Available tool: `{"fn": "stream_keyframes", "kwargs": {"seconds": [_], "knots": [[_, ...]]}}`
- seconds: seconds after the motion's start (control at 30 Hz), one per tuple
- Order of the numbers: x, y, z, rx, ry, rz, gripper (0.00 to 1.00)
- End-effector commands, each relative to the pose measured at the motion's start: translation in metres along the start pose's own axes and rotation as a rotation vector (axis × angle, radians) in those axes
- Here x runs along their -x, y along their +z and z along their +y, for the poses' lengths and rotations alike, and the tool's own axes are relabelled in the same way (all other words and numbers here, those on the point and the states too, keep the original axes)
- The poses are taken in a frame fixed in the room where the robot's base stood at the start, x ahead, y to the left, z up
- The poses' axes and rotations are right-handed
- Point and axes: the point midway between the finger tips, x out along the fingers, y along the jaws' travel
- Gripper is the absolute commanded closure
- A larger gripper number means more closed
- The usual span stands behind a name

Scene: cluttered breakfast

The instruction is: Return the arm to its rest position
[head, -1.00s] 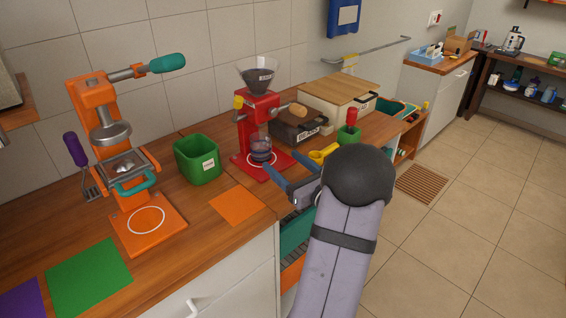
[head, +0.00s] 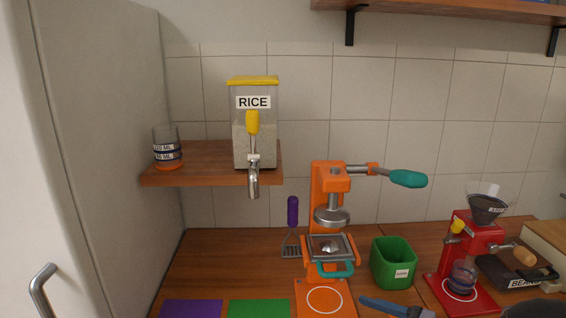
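My gripper (head: 392,306) shows only in part at the bottom edge of the head view, right of centre. One blue finger is visible, pointing left, just in front of the green bin (head: 393,262) and right of the orange press's base. The rest of the gripper and most of my arm are cut off by the frame. No object shows at the visible finger. A second earlier, both fingers stood apart with nothing between them.
The orange press (head: 328,205) stands on the counter, with a purple-handled tool (head: 292,212) beside it. A red grinder (head: 462,240) and a dark bean box (head: 510,270) are at right. A rice dispenser (head: 254,125) and measuring cup (head: 167,147) are on a shelf at left.

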Motion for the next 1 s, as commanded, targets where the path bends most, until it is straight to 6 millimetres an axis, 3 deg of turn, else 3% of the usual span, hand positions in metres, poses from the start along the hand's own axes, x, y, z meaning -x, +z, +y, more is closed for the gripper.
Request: {"fn": "stream_keyframes", "kwargs": {"seconds": [0.03, 0.1, 0.23, 0.33, 0.43, 0.57, 0.7, 0.8, 0.87, 1.0], "knots": [[-0.012, 0.014, 0.03, 0.058, 0.113, 0.006, 0.32], [-0.021, 0.022, 0.073, 0.141, 0.268, 0.019, 0.32], [-0.021, 0.027, 0.153, 0.324, 0.564, 0.046, 0.32], [-0.004, 0.016, 0.209, 0.509, 0.81, 0.081, 0.32], [0.021, -0.013, 0.245, 0.734, 1.032, 0.142, 0.32], [0.049, -0.059, 0.252, 1.053, 1.239, 0.241, 0.32], [0.064, -0.091, 0.235, 1.378, 1.382, 0.32, 0.32], [0.067, -0.105, 0.218, 1.599, 1.454, 0.355, 0.32], [0.065, -0.109, 0.207, 1.732, 1.486, 0.37, 0.32], [0.076, -0.073, 0.192, 1.765, 1.497, 0.376, 0.32]]}}
